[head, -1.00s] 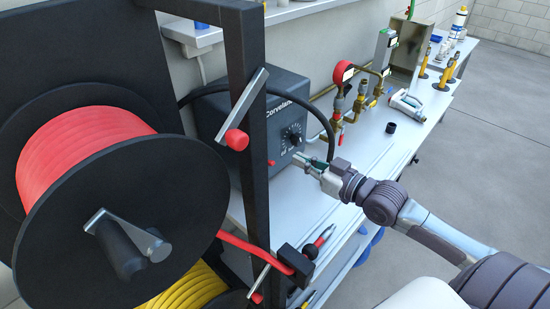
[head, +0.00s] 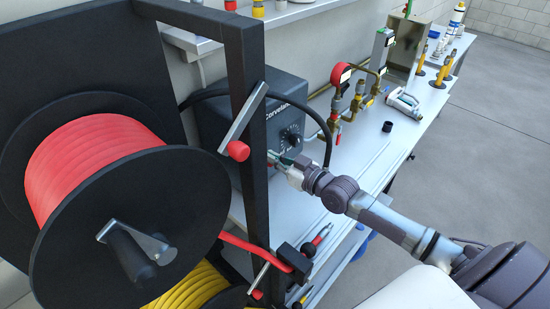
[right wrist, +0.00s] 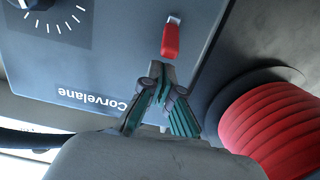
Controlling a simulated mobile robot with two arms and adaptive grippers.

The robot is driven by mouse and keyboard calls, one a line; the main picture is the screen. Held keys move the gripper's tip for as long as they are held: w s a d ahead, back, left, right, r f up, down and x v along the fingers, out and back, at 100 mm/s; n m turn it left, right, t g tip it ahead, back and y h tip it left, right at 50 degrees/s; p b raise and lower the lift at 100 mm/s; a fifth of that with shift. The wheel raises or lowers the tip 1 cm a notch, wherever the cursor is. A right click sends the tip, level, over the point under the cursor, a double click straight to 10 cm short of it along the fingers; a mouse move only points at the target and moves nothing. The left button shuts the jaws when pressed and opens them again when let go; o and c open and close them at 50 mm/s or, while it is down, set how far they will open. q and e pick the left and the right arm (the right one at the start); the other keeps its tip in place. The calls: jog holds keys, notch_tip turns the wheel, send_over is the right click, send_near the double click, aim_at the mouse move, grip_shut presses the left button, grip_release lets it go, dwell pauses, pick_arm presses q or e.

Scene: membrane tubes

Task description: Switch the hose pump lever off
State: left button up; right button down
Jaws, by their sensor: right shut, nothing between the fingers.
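The pump is a dark grey box (head: 205,122) marked Corvelane, standing on the bench behind the black reel frame. Its front has a round dial (head: 291,137), also partly seen in the right wrist view (right wrist: 35,4). In the right wrist view a lever with a red grip (right wrist: 170,41) and a metallic end sticks out from the box front. My right gripper (right wrist: 160,68) is shut and empty, its tips just below the red grip; I cannot tell whether they touch. My left gripper is out of view.
A black frame post (head: 252,190) with a red-tipped lever (head: 239,150) stands close to the pump. A red hose reel (head: 90,160) fills the left. Brass valves (head: 352,103) and a black cap (head: 387,126) are on the bench (head: 365,150).

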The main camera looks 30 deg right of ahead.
jog(key=shift+s+d+f, duration=0.1)
jog(key=shift+s+f, duration=0.05)
jog(key=shift+f, duration=0.25)
jog(key=f+t+b, duration=0.1)
jog(key=t+b, duration=0.1)
jog(key=b, duration=0.4)
jog(key=s+f+t+y+b, duration=0.1)
jog(key=f+t+b, duration=0.1)
jog(key=b, duration=0.4)
jog(key=shift+s+d+f, duration=0.1)
jog(key=shift+d+f, duration=0.1)
jog(key=shift+f, duration=0.05)
notch_tip(320, 180, up, 10)
dwell(0.4)
